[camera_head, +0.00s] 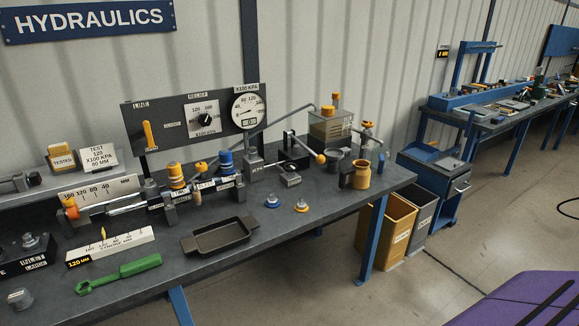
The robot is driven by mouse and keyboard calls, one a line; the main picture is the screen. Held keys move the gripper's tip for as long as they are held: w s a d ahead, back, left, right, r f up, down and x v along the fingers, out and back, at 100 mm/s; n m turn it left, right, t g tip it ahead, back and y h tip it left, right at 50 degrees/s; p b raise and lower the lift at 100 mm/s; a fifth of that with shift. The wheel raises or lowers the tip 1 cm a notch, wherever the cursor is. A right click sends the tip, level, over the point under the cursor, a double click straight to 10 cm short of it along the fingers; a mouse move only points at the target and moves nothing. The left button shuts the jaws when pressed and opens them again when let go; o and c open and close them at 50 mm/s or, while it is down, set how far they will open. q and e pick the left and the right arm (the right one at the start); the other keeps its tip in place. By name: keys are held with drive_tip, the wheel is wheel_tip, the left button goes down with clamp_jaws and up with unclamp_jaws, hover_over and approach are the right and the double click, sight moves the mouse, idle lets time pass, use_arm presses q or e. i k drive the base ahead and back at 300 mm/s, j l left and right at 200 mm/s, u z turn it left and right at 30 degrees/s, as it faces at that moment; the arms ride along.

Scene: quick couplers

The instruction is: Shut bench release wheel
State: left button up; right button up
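A grey workbench (315,215) carries a hydraulic rig, and no part is labelled as the release wheel. A small yellow handwheel-like knob (367,124) tops a metal fitting at the bench's right end, behind a brass-coloured mug. Another orange-yellow knob (201,167) sits between the yellow-capped and blue-capped couplers in the middle. I cannot tell which is the release wheel, nor whether either is open or shut. A lever with a yellow ball end (320,158) stands near the reservoir (330,127). Neither of my grippers is in view.
The brass mug (355,176) stands near the right edge. A gauge panel (195,117) rises behind. Bins (388,225) stand on the floor at right.

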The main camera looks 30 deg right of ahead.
sight(292, 166)
drive_tip(key=z, duration=0.4)
drive_tip(key=i+l+z, duration=0.1)
drive_tip(key=z, duration=0.7)
drive_tip(key=i+l, duration=0.05)
